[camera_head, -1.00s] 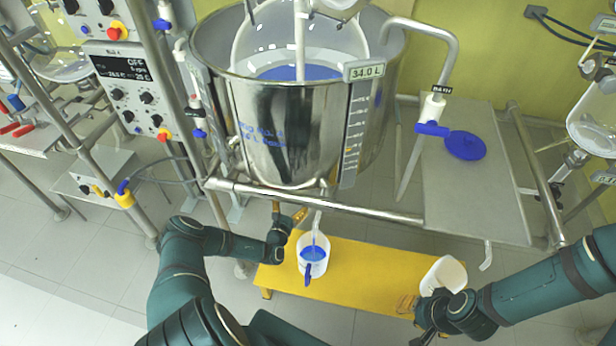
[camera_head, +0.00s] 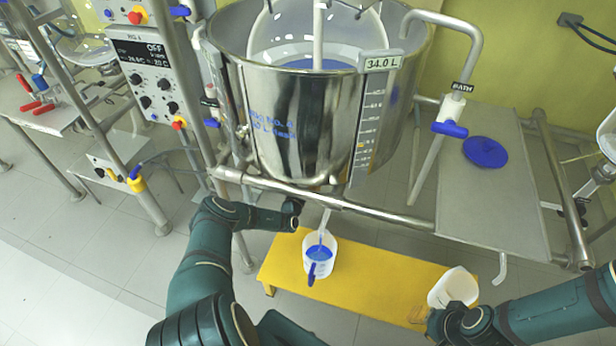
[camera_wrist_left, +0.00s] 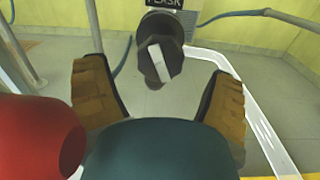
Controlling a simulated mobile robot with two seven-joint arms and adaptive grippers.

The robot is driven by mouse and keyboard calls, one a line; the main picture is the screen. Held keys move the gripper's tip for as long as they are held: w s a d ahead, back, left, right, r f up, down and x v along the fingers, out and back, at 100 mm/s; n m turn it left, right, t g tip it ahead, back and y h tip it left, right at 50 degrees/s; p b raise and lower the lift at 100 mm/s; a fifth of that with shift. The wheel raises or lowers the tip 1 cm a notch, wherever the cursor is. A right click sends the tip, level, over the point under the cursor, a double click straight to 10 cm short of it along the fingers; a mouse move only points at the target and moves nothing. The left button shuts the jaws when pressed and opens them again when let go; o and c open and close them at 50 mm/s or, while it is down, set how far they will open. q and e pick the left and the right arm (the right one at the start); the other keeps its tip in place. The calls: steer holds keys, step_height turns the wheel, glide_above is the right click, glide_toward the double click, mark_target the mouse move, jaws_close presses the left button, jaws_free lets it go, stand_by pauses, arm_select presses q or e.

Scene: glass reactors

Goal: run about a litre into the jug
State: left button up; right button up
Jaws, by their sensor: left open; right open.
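The jug (camera_head: 312,268) is a clear-white vessel with a blue handle, upright on a yellow bench. It holds blue liquid (camera_head: 318,253) and stands under the outlet pipe (camera_head: 325,220) of the steel reactor (camera_head: 295,125), whose tag reads 34.0 L. My left gripper (camera_wrist_left: 155,78) is open in the left wrist view, its brown fingers either side of a dark valve with a pale handle (camera_wrist_left: 157,62), apart from it. In the head view its fingers are hidden. My right gripper (camera_head: 424,318) is open beside a second white jug (camera_head: 455,286); contact cannot be told.
The yellow bench (camera_head: 370,280) has bare room between the two jugs. A steel rail (camera_head: 370,212) crosses in front of the reactor. A side shelf (camera_head: 480,205) carries a blue lid (camera_head: 485,152). A control box (camera_head: 150,80) stands left. A red object (camera_wrist_left: 35,135) shows close in the left wrist view.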

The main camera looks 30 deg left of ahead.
arm_select(q)
steer(key=shift+b+x, duration=0.7)
steer(key=shift+x, duration=1.35)
steer(key=c, duration=1.2)
